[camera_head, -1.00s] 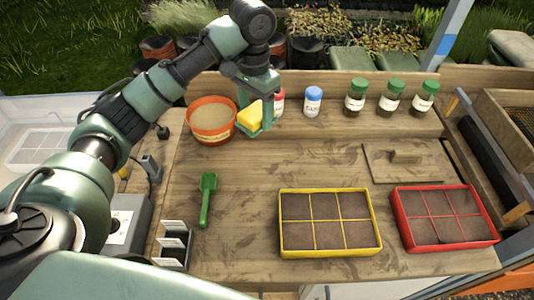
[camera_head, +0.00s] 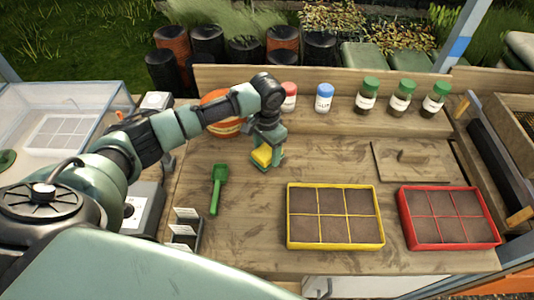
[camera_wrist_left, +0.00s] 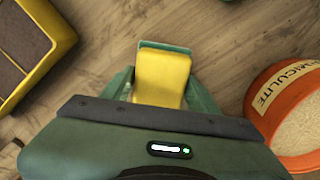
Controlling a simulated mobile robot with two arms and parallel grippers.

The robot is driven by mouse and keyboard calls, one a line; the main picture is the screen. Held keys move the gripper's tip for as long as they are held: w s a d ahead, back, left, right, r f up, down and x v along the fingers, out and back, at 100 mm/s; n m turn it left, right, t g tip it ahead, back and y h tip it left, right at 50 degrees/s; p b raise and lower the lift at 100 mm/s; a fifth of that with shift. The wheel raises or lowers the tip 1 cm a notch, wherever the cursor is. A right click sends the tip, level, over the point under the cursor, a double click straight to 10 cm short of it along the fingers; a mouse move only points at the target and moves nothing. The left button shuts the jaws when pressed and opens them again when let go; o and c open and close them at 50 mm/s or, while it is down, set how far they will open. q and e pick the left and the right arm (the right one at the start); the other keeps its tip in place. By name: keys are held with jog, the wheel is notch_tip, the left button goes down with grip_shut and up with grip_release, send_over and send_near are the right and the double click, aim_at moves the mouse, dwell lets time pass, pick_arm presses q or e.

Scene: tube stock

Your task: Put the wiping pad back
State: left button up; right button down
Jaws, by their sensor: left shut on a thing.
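The yellow wiping pad (camera_head: 261,156) is between the fingers of my left gripper (camera_head: 266,162), which is shut on it over the middle-left of the wooden bench. In the left wrist view the pad (camera_wrist_left: 162,76) sits between the green fingers of the gripper (camera_wrist_left: 162,85), with bare wood beyond it. I cannot tell whether the pad touches the bench top. My right gripper is not in view.
An orange vermiculite tub (camera_head: 222,127) stands behind, partly hidden by my arm. A green scoop (camera_head: 217,188) lies to the left. A yellow tray (camera_head: 335,247) and a red tray (camera_head: 450,244) sit at the front. Several capped jars line the back.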

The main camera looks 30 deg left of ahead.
aim_at(267, 150)
pick_arm(q)
jog(key=shift+f, duration=1)
jog(key=o, duration=1.3)
notch_tip(267, 150, up, 12)
jog(key=shift+r+b, duration=0.1)
jog(key=shift+b, duration=0.6)
